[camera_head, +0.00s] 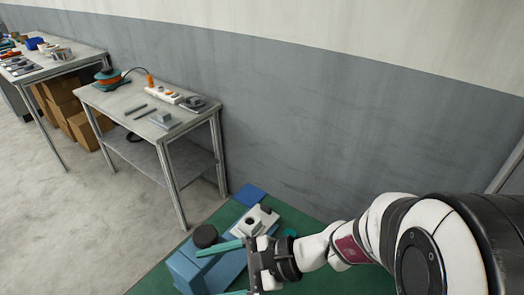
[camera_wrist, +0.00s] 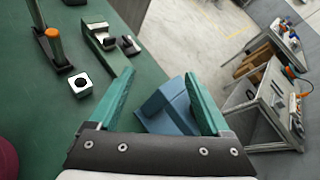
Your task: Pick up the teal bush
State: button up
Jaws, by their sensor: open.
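My gripper (camera_head: 207,274) is open, its two teal fingers spread apart. It also shows in the wrist view (camera_wrist: 160,74), with nothing held between the fingers. A small teal round piece (camera_head: 290,232) lies on the green table behind my wrist in the head view, partly hidden; it may be the teal bush, but I cannot tell its full shape. I cannot make out a teal bush in the wrist view. A blue block-like body (camera_head: 186,270) lies beyond the fingers, and it also shows between them in the wrist view (camera_wrist: 172,108).
A pale block with a dark hole (camera_head: 257,219), a black round knob (camera_head: 205,236) and a blue flat piece (camera_head: 249,195) are close by. The wrist view shows a white hex-holed block (camera_wrist: 81,84) and an orange-handled tool (camera_wrist: 55,45). A grey side table (camera_head: 130,100) stands apart.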

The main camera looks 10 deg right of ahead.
jog(key=w+d+f+m+t, duration=0.45)
jog(key=w+m+t, duration=0.2)
jog(key=w, duration=0.25)
jog(key=m+t+h, duration=0.4)
jog(key=m+h, duration=0.6)
jog(key=m, duration=0.2)
send_near(291, 234)
jog(key=x, duration=0.3)
jog(key=shift+w+a+n, duration=0.1)
jog(key=shift+n, duration=0.15)
jog(key=x, duration=0.7)
jog(key=shift+f, duration=0.1)
grip_shut()
